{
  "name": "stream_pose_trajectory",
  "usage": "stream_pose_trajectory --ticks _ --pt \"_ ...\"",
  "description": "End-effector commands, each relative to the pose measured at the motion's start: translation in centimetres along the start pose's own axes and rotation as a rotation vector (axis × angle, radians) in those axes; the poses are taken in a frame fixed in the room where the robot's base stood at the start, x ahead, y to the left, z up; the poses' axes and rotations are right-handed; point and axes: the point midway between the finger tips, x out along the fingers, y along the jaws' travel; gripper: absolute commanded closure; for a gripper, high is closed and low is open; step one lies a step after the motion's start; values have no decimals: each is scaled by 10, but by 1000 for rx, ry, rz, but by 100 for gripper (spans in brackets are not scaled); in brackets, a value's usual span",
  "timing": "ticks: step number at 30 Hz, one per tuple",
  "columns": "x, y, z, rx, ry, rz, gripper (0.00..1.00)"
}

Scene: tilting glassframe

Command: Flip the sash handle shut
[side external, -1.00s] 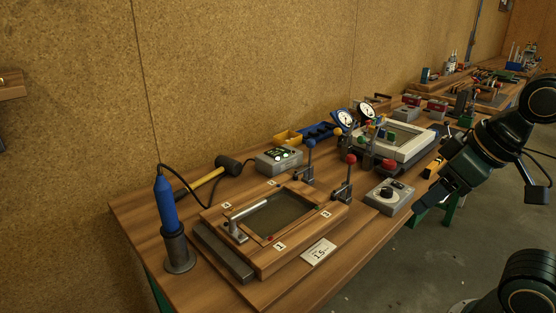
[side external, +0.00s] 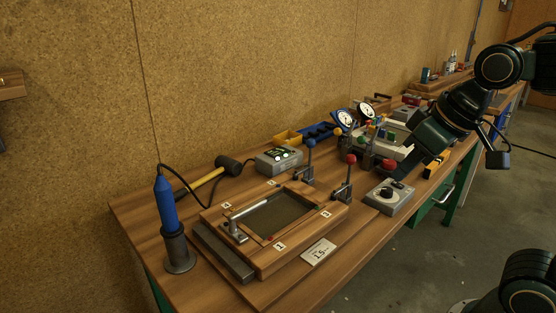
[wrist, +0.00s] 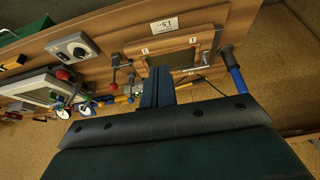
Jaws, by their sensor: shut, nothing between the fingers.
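The wooden sash frame (side external: 262,262) with a dark pane (side external: 280,215) lies on a board on the bench. The silver sash handle (side external: 250,209) sits at its left end, its bar running along that side from a metal post. In the wrist view the frame (wrist: 146,47) is beyond my fingers, and the handle (wrist: 197,68) shows at its right end. My gripper (side external: 398,172) is above the bench to the right of the frame, well apart from the handle. In the wrist view its fingers (wrist: 157,88) are together and empty.
Red-knobbed (side external: 350,160) and blue-knobbed (side external: 310,144) toggle clamps stand at the frame's far right side. A grey dial box (side external: 390,197) sits nearer my gripper. A blue-handled iron (side external: 166,206) stands upright at the left. A white card (side external: 318,252) lies in front of the frame.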

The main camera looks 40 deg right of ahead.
Motion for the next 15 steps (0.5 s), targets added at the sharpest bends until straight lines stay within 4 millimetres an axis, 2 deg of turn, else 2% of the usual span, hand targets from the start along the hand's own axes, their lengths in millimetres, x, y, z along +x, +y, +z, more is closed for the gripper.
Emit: stream_pose_trajectory --ticks 15 --pt "30 -14 -94 0 -40 -4 100"
